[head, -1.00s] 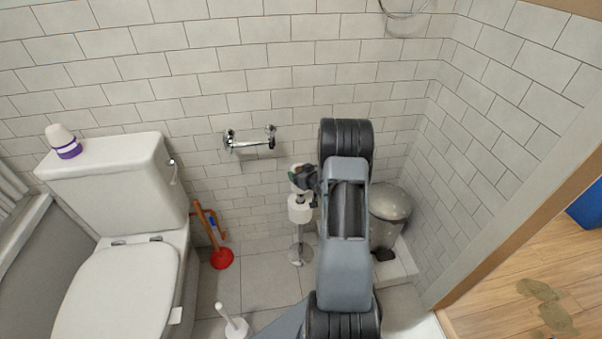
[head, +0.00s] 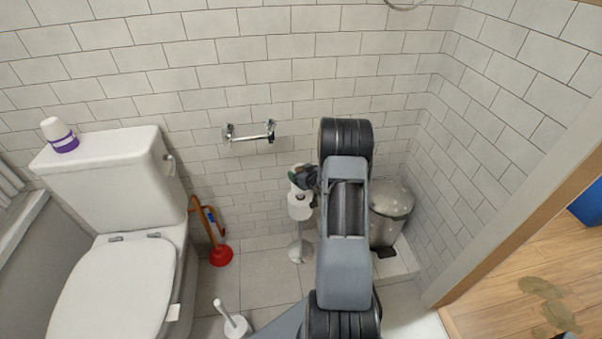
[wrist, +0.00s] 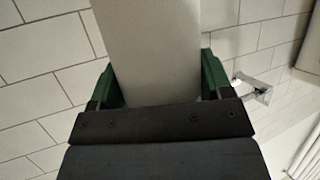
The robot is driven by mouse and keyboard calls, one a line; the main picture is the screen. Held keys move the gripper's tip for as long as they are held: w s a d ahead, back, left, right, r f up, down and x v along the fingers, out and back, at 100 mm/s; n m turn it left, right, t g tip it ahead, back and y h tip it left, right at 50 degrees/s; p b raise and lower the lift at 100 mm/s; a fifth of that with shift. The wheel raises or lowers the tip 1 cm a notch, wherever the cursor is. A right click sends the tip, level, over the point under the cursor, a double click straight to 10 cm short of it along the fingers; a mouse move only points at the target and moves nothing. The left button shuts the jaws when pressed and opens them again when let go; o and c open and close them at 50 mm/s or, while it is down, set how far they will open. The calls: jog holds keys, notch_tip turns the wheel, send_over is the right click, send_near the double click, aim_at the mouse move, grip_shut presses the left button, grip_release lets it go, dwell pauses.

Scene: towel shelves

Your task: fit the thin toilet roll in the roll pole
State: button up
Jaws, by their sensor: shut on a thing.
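My gripper (head: 305,176) is shut on a thin white toilet roll (wrist: 150,50), which fills the space between its green fingers in the wrist view. In the head view my gripper is just above the top of the roll pole, with only a little white showing beside it. The roll pole (head: 298,238) stands upright on the floor near the back wall, with a round base. A white roll (head: 300,208) is on its upper part. My arm covers the area right of the pole. I cannot tell whether the held roll touches the pole.
A chrome wall holder (head: 250,137) is on the tiled wall, up and left of the pole. A grey pedal bin (head: 390,212) stands to the right, partly behind my arm. A toilet (head: 115,285), a red plunger (head: 221,255) and a toilet brush (head: 235,325) are to the left.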

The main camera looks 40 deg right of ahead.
jog(key=shift+f+b, duration=2.2)
jog(key=shift+f, duration=0.55)
jog(key=o, duration=1)
jog(key=shift+s, duration=0.1)
jog(key=p+v, duration=0.3)
jog(key=v, duration=1)
jog(key=shift+s+r, duration=0.15)
jog(key=shift+s, duration=0.15)
